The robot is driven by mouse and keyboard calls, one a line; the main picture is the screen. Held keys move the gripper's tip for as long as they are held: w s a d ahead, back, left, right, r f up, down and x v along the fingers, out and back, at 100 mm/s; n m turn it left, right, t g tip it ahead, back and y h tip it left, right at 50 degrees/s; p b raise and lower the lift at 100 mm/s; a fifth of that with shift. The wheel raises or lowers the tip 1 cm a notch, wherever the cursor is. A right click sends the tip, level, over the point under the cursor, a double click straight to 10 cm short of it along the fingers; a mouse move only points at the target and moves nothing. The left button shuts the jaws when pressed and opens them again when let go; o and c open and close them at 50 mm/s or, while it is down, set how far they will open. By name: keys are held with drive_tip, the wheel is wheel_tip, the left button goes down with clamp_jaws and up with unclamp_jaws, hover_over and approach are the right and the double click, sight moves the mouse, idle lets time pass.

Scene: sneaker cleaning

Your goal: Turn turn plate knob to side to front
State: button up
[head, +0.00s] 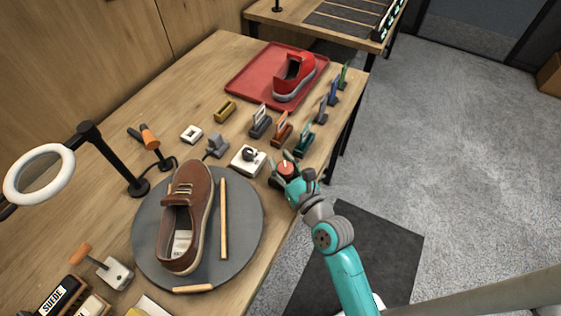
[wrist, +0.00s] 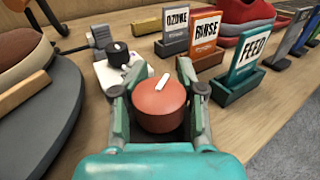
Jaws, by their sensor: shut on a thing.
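A red round knob (head: 287,167) sits near the table's right edge, on a dark base. In the wrist view the knob (wrist: 160,106) fills the space between my fingers, and its white pointer mark is angled up and slightly right. My gripper (wrist: 158,112) is shut on the knob, one finger on each side. In the head view my gripper (head: 290,176) reaches in from the lower right and partly hides the knob and its base. The grey round turn plate (head: 247,248) lies to the left, with a brown shoe (head: 184,212) and wooden sticks on it.
A white box with a black knob (head: 248,159) stands just left of my gripper. Card stands, including the teal FEED stand (wrist: 245,72) and orange RINSE stand (wrist: 205,45), stand behind. A red shoe (head: 294,77) rests on a red tray (head: 247,85). Open floor lies right of the table.

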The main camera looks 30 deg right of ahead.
drive_tip(key=shift+s+f+h, duration=0.1)
drive_tip(key=shift+f+h, duration=0.1)
drive_tip(key=shift+h, duration=0.1)
idle(0.4)
drive_tip(key=o, duration=0.9)
drive_tip(key=shift+r, duration=0.1)
drive_tip(key=shift+o, duration=0.2)
drive_tip(key=shift+s, duration=0.1)
drive_tip(key=s, duration=1.1)
drive_tip(key=shift+s+d, duration=0.35)
drive_tip(key=shift+s, duration=0.05)
